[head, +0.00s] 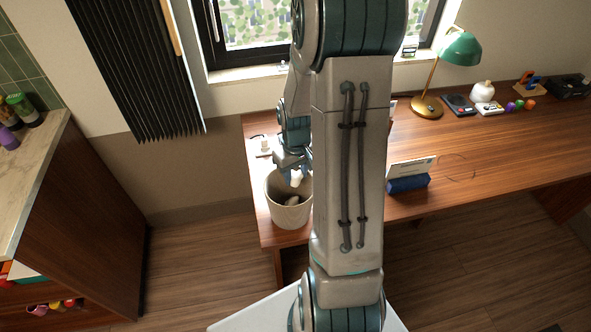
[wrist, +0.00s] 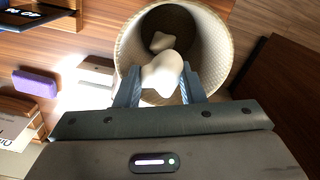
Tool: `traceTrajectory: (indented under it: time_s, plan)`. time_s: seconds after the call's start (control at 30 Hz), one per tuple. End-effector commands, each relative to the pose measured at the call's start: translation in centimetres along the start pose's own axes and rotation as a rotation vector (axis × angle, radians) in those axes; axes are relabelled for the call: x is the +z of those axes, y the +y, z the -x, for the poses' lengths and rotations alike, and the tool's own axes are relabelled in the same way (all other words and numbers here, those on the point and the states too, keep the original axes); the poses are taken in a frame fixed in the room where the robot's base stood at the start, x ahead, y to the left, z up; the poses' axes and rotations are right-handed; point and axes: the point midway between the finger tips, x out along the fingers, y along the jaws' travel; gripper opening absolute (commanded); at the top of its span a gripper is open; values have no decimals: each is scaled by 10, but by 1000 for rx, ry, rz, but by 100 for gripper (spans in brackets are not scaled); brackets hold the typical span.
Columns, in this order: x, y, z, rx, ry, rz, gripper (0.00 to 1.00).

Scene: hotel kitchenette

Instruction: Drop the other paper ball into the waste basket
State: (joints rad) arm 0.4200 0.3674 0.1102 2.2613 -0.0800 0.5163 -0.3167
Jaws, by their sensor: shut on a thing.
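My gripper (wrist: 160,90) is shut on a white crumpled paper ball (wrist: 162,72), with one finger on each side of it. The held ball is over the mouth of the waste basket (wrist: 124,48) in the wrist view. Another white paper ball (wrist: 161,42) lies inside the basket. In the head view the pale, round basket (head: 289,217) appears at the left end of the wooden desk (head: 465,155). My gripper (head: 294,173) is at its rim there, with the held ball (head: 296,181) below the fingers. My arm hides part of the desk.
A blue holder with a white card (head: 408,184) stands on the desk right of my arm. A green lamp (head: 460,48) and small items are farther back. A wooden counter (head: 75,215) stands at the left, with open floor (head: 190,260) between.

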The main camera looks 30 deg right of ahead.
Motion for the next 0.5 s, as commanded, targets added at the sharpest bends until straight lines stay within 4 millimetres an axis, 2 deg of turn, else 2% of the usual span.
traceTrajectory:
  time_s: [0.03, 0.13, 0.43, 0.47, 0.5]
  plan:
    - [0, 0, -11, -1, -1, 0, 15]
    - [0, 0, -18, 0, -1, 0, 15]
    - [0, 0, -19, 0, 0, 0, 15]
    - [0, 0, -19, 0, 0, 0, 38]
    - [0, 0, -19, 0, 0, 0, 50]
